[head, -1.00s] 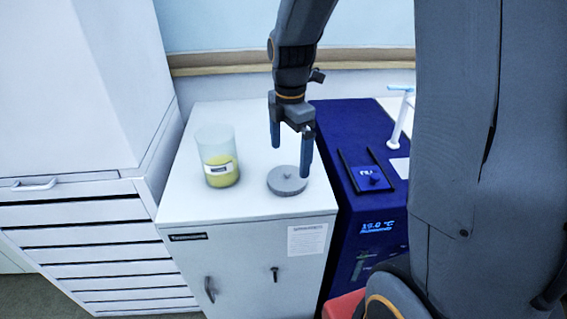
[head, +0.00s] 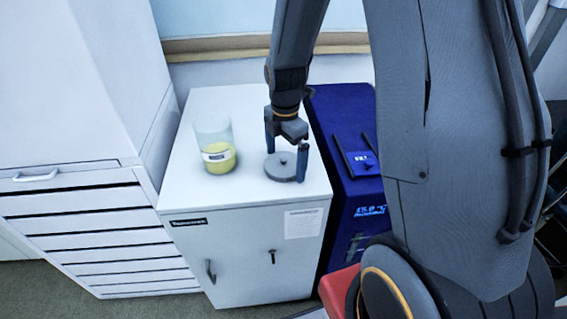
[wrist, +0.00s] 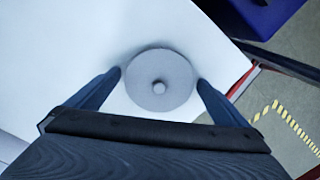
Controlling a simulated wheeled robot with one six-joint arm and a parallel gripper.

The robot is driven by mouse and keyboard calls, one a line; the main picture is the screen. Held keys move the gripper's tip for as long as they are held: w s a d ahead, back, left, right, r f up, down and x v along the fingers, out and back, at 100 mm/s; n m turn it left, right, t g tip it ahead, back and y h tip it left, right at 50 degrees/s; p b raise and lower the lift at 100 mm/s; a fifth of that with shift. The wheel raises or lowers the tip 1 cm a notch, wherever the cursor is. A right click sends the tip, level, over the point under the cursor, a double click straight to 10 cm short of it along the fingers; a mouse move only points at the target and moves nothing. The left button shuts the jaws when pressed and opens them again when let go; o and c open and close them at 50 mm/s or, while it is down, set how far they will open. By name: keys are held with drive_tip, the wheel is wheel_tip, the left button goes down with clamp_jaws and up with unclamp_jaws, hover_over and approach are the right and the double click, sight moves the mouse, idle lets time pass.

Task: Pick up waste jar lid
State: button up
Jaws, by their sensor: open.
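The waste jar lid (head: 281,167) is a flat grey disc with a small knob in its centre, lying on the white cabinet top. It also shows in the wrist view (wrist: 160,92), between the fingertips. My gripper (head: 287,148) is open and points down over the lid, with one finger on each side of it. In the wrist view my gripper (wrist: 159,78) spans the disc, and nothing is held. A clear jar with yellow contents (head: 215,146) stands upright to the left of the lid.
The white cabinet (head: 240,262) has free top surface around the jar and lid. A blue unit (head: 349,128) with a display stands close on its right. A drawer cabinet (head: 90,231) stands on the left. The wall is behind.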

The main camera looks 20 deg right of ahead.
drive_tip(key=shift+c, duration=0.4)
drive_tip(key=c, duration=0.8)
drive_tip(key=shift+r, duration=0.1)
drive_tip(key=shift+c, duration=0.2)
